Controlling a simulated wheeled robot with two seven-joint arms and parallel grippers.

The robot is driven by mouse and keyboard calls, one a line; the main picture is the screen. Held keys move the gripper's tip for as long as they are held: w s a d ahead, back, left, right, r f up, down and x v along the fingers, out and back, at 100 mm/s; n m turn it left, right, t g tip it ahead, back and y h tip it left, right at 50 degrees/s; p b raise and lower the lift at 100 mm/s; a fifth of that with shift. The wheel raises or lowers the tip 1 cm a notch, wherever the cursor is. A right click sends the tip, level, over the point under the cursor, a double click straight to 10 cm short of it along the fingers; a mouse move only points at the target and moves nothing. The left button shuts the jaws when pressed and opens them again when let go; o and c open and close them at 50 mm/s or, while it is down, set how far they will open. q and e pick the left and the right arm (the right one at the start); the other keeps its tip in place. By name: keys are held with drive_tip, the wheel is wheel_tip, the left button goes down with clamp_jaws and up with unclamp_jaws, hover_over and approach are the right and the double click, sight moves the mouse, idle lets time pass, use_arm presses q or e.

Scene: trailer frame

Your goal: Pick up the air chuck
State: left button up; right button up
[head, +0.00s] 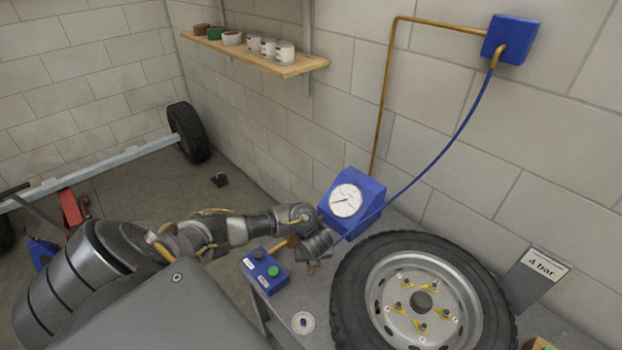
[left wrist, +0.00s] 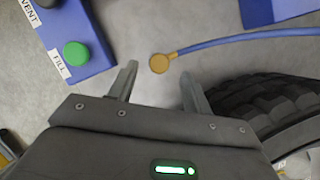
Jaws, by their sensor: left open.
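The air chuck (left wrist: 160,63) is a round brass-coloured end on the blue hose (left wrist: 235,42). In the left wrist view it lies just beyond and between the fingertips of my left gripper (left wrist: 158,80), which is open with nothing held. In the head view my left gripper (head: 313,264) is over the bench beside the gauge box, and the arm and gripper hide the chuck or make it hard to tell. The hose (head: 458,135) hangs from a blue wall box (head: 511,39) down to the bench. My right gripper is not in view.
A wheel with a tyre (head: 352,290) lies on the bench right of the gripper. A blue gauge box (head: 368,187) stands behind. A blue button box (head: 266,281) with a green FILL button (left wrist: 76,54) is at the left. A "4 bar" sign (head: 541,264) stands right.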

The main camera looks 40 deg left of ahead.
use_arm(q)
drive_tip(key=b+x, duration=0.1)
drive_tip(key=x, duration=0.3)
drive_tip(key=shift+a+f, duration=0.1)
drive_tip(key=shift+f, duration=0.2)
drive_tip(key=shift+w+a+f, duration=0.1)
drive_tip(key=shift+f, duration=0.2)
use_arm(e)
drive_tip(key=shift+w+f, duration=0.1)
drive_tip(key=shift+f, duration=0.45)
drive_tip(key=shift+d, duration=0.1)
use_arm(q)
drive_tip(key=shift+c, duration=1)
clamp_jaws()
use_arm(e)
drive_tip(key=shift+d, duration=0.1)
use_arm(q)
drive_tip(key=shift+r, duration=0.2)
